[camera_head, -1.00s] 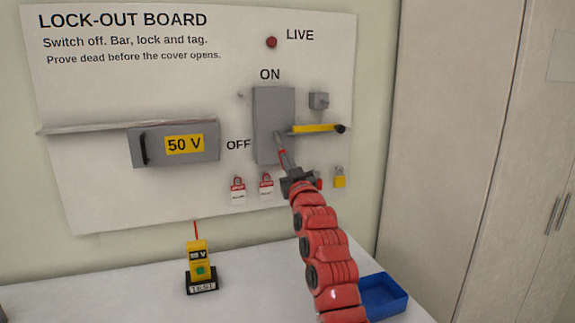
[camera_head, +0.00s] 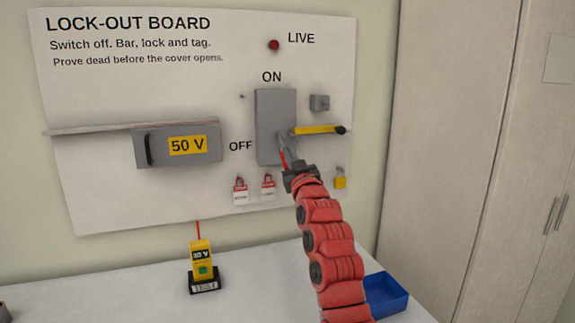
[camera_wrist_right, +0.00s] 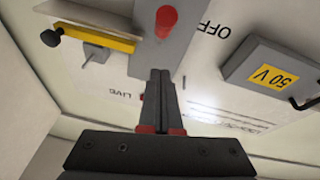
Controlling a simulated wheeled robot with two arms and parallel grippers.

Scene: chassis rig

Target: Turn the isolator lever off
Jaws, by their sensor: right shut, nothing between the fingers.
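The grey isolator box (camera_head: 276,110) is on the white lock-out board, with ON above it and OFF to its left. In the right wrist view, a red grip (camera_wrist_right: 166,20), seemingly the lever's, shows on the grey isolator body (camera_wrist_right: 190,22). My right gripper (camera_head: 282,140) is in front of the box's lower part, with its fingers shut and empty. In the right wrist view, the shut fingertips (camera_wrist_right: 160,74) appear below the red grip with a gap in the picture; contact cannot be told. My gripper partly hides the lever in the head view. My left gripper is out of view.
A yellow bar (camera_head: 318,130) sticks out right of the isolator. Red-and-white tags (camera_head: 240,190) and a yellow padlock (camera_head: 340,180) hang below. The 50 V cover (camera_head: 210,145) is at left. A yellow tester (camera_head: 201,258) and a blue tray (camera_head: 388,298) are on the table.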

